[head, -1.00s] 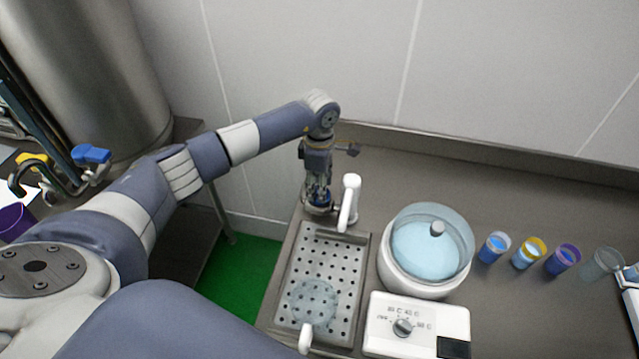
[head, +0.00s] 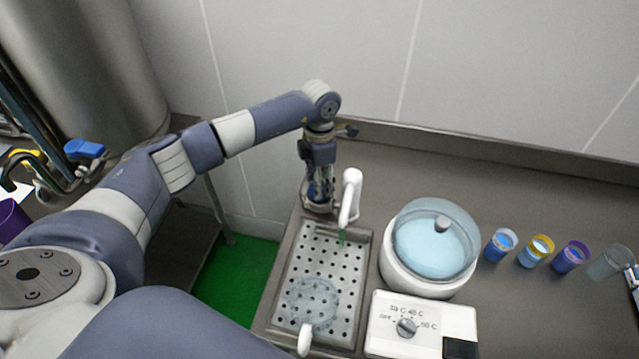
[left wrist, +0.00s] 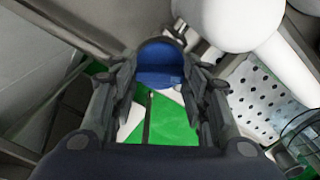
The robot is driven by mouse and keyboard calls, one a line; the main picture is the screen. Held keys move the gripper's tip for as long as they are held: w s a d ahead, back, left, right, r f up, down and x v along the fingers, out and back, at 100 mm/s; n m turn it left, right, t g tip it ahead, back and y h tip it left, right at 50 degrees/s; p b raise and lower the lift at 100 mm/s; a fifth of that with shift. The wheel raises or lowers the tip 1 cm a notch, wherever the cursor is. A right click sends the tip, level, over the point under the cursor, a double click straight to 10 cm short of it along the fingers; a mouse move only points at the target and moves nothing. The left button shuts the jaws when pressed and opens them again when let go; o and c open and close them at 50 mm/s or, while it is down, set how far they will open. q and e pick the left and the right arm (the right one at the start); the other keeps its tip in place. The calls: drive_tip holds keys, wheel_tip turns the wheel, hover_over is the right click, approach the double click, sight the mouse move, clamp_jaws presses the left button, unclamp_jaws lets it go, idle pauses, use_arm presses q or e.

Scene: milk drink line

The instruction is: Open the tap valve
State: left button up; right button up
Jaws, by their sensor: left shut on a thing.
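The white tap (head: 350,194) stands at the back of the perforated metal drain tray (head: 365,262). A thin greenish streak (head: 341,237) shows just below its spout. The tap's blue valve handle (left wrist: 160,64) sits between my left fingers in the left wrist view. My left gripper (head: 318,197) points down just left of the tap and is shut on this handle; it also shows in the left wrist view (left wrist: 158,88). The fingers hide most of the handle in the head view.
A clear jug (head: 314,296) with a white handle stands on the tray. A white round warmer (head: 432,285) with a lidded bowl and a dial box (head: 390,335) are to its right. Several cups, one a blue cup (head: 500,245), stand farther right. The back counter is clear.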

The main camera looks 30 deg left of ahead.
use_arm(q)
drive_tip(key=n+b, duration=0.2)
drive_tip(key=n, duration=0.3)
drive_tip(key=shift+n, duration=0.3)
drive_tip(key=shift+r+n+b, duration=0.1)
drive_tip(key=shift+n+b, duration=0.4)
drive_tip(key=shift+n, duration=1.6)
drive_tip(key=shift+w, duration=0.1)
drive_tip(key=o, duration=1)
drive_tip(key=shift+o, duration=0.2)
drive_tip(key=shift+m, duration=0.3)
